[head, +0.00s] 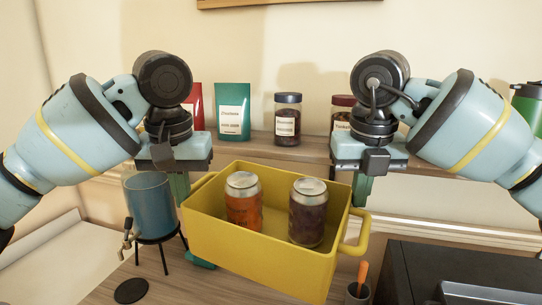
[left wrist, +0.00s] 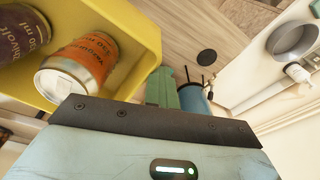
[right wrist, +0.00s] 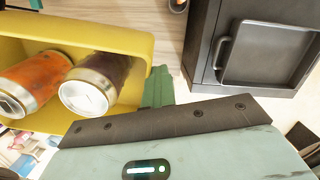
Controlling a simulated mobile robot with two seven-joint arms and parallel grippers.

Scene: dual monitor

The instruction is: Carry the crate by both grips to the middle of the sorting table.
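The yellow crate (head: 262,252) is in the middle of the head view, turned at an angle, with an orange can (head: 243,205) and a purple can (head: 307,215) standing inside. Its right grip (head: 357,240) sticks out at the right end; its left grip (head: 201,181) shows partly. My left gripper (head: 180,188) points down beside the left end. My right gripper (head: 362,190) points down just above the right grip. Both wrist views show green fingers beside the crate wall; the finger gap and any contact with the grips are hidden. The wooden table (head: 95,285) shows below.
A blue container on a black stand (head: 152,215) is close to the crate's left. A black appliance (head: 420,265) and a small cup with an orange-handled tool (head: 357,291) are at right. Packets and jars (head: 287,118) line the back shelf. A black disc (head: 131,290) lies front left.

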